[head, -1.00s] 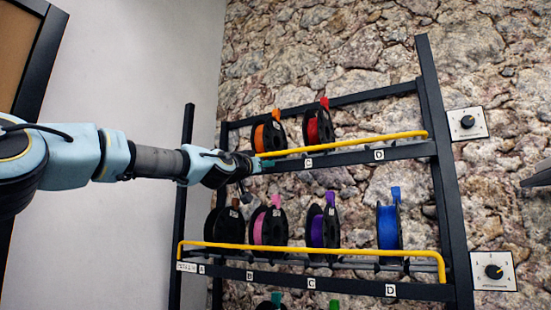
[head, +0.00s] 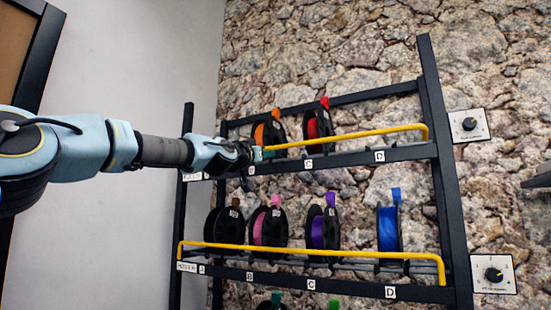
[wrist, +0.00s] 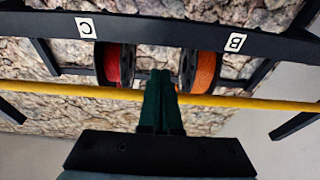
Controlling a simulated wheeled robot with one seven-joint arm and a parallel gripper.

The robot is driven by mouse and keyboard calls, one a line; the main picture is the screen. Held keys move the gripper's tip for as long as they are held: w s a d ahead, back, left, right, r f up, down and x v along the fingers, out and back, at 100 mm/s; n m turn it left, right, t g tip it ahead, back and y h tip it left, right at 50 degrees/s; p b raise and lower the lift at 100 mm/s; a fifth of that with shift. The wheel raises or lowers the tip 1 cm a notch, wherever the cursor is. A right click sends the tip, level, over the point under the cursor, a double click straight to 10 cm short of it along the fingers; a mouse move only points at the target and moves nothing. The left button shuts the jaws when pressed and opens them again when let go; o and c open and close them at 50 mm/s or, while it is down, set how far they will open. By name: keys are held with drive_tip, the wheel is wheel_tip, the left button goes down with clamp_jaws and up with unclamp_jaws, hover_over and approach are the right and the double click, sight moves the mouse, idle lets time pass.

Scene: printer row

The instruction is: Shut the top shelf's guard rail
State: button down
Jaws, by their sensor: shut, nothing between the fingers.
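The top shelf's guard rail (head: 350,136) is a yellow bar running along the front of the top shelf (head: 405,153), a little above its labelled edge. Its right end bends down to the shelf near the right post. My gripper (head: 265,153) is at the rail's left part, its dark green fingers shut and empty. My arm hides the rail's left end in the head view. In the wrist view the shut fingers (wrist: 160,88) cross in front of the rail (wrist: 65,91); whether they touch it I cannot tell.
Orange (head: 268,130) and red (head: 318,124) spools stand on the top shelf behind the rail. The lower shelf has several spools behind its own yellow rail (head: 310,249). Black posts (head: 440,165) frame the rack. Two dial plates (head: 468,125) are on the stone wall at right.

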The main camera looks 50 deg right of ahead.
drive_tip(key=a+r+b, duration=0.2)
drive_tip(key=s+a+r+b, duration=0.1)
drive_tip(key=a+b, duration=0.1)
drive_tip(key=b, duration=0.1)
drive_tip(key=shift+r, duration=0.35)
idle(1.2)
idle(0.4)
drive_tip(key=shift+r+p, duration=0.6)
drive_tip(key=shift+r, duration=0.1)
drive_tip(key=shift+d+r, duration=0.1)
drive_tip(key=shift+d, duration=0.1)
